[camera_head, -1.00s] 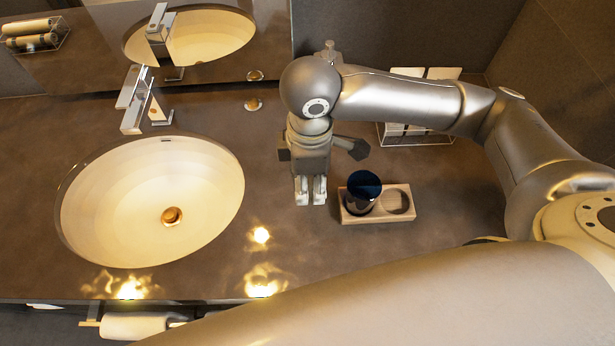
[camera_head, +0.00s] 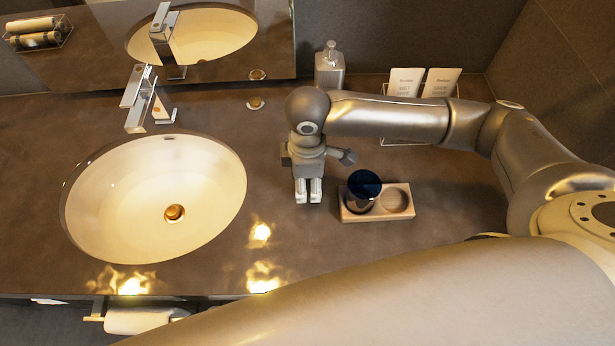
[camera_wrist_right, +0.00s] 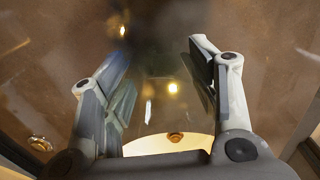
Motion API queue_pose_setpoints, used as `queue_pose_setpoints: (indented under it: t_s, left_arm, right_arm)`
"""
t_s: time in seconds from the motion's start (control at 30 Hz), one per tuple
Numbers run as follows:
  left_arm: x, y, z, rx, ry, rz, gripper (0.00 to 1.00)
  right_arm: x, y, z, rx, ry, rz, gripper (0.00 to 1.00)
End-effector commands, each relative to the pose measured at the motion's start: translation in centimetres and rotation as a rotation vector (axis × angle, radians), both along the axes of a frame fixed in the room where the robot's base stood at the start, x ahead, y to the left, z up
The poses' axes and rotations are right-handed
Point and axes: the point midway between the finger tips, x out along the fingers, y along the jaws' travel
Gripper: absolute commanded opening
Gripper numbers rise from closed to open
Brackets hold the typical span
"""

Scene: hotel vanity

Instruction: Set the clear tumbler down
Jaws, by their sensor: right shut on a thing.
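My right gripper (camera_head: 308,198) points down over the counter, between the sink and the wooden tray. In the right wrist view its two fingers (camera_wrist_right: 160,85) stand apart with a faint see-through shape between them. This is the clear tumbler (camera_wrist_right: 150,100), and the fingers are shut on it. Its outline is hard to make out, and in the head view I cannot pick it out from the fingers. I cannot tell whether its base touches the counter. My left gripper is not in view.
A wooden tray (camera_head: 376,215) right of the gripper holds a dark cup (camera_head: 362,190) on its left side; its right recess is empty. The sink (camera_head: 150,200) lies left. A soap dispenser (camera_head: 329,68) and a card rack (camera_head: 405,134) stand behind. Counter around the gripper is bare.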

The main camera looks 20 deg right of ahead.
Motion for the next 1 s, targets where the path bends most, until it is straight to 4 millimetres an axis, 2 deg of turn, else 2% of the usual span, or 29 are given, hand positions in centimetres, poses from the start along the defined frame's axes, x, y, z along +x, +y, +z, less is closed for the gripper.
queue_pose_setpoints:
  t_s: [0.03,0.07,0.2,0.23,0.53,0.67,0.77,1.0]
  left_arm:
    - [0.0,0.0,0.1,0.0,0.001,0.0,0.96]
    - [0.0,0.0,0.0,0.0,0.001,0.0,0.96]
    - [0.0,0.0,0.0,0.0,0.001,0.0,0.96]
    - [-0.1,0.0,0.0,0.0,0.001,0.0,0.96]
    - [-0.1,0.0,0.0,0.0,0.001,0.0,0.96]
    - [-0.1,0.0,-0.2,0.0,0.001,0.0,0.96]
    - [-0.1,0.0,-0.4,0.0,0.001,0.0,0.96]
    - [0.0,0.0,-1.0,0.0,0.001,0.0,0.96]
  right_arm:
    - [0.0,0.0,-0.2,0.0,0.001,0.0,0.26]
    - [0.0,0.0,-0.2,0.0,0.0,0.0,0.57]
    - [0.0,0.0,-0.2,0.0,0.0,0.0,0.75]
    - [0.0,0.0,-0.2,0.0,0.0,0.0,0.77]
    - [0.0,0.0,-0.1,0.0,0.0,0.0,0.77]
    - [0.0,0.1,0.8,0.002,-0.002,0.001,0.77]
    - [0.1,0.1,2.3,0.002,-0.004,0.002,0.77]
    - [0.1,0.1,7.6,0.002,-0.005,0.001,0.77]
